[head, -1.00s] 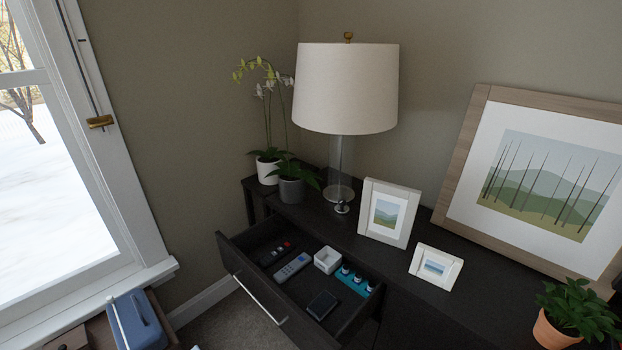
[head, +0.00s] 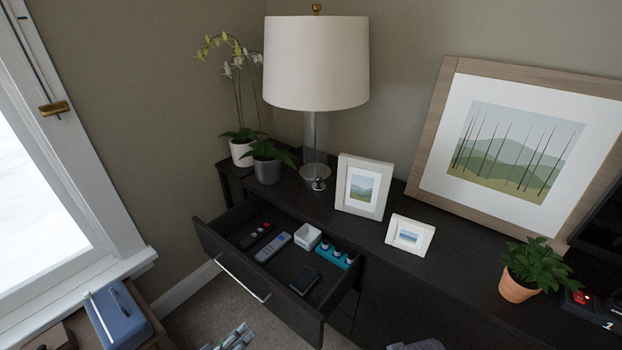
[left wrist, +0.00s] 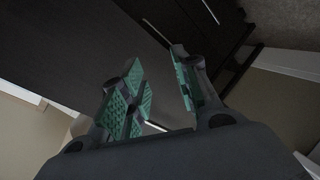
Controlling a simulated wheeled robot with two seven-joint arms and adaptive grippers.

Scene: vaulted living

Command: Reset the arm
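My left gripper (head: 232,338) shows at the bottom edge of the head view, low in front of the open drawer (head: 318,322). In the left wrist view my left gripper (left wrist: 157,62) has its green-padded fingers apart with nothing between them. Dark furniture fronts lie beyond the fingers there. A grey part at the bottom edge of the head view looks like my right arm. My right gripper itself cannot be made out.
The drawer holds remotes (head: 273,247), a white box (head: 307,237), a teal holder (head: 334,256) and a dark wallet-like item (head: 304,280). The dark cabinet top (head: 456,260) bears a lamp (head: 316,62), frames and plants. A blue case (head: 118,314) sits at lower left.

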